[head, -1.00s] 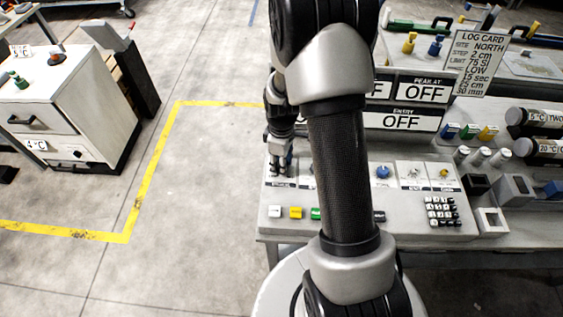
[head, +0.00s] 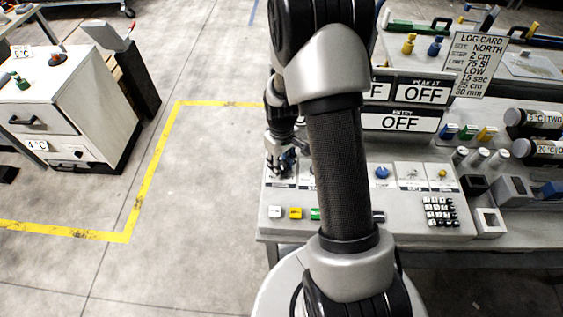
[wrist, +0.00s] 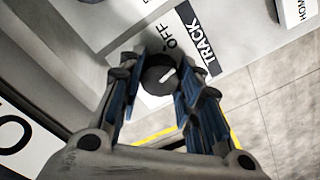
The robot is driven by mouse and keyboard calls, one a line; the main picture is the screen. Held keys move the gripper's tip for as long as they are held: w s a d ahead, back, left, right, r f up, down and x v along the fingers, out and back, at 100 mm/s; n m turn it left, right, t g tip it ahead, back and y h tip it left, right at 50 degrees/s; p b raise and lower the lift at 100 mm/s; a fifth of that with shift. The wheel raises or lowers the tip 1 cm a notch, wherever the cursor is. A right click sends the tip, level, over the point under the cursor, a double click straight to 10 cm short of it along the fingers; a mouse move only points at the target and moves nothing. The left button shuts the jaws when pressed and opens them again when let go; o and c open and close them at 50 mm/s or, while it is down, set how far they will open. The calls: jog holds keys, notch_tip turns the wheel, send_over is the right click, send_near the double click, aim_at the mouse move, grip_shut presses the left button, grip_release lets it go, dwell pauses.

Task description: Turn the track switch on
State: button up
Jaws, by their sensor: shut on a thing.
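The track switch is a round black knob (wrist: 156,82) with a white pointer mark, on the panel beside the TRACK label (wrist: 203,50) in the wrist view. The word OFF is printed near it, and the pointer mark lies on the label side of the knob. My gripper (wrist: 160,90) has its blue-padded fingers on either side of the knob and is shut on it.
The grey control panel (head: 405,212) carries a blue knob (head: 381,172), coloured buttons and a keypad (head: 440,211). Display signs behind it read OFF (head: 401,124). A log card (head: 476,62) stands at the back. Floor left of the panel is clear.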

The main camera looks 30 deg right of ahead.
aim_at(282, 164)
jog(key=m, duration=0.5)
jog(key=shift+m+p, duration=0.3)
jog(key=m, duration=0.5)
jog(key=shift+m, duration=0.4)
jog(key=o, duration=1)
jog(key=shift+o, duration=0.2)
jog(key=shift+r, duration=0.1)
notch_tip(282, 164, up, 12)
dwell(0.3)
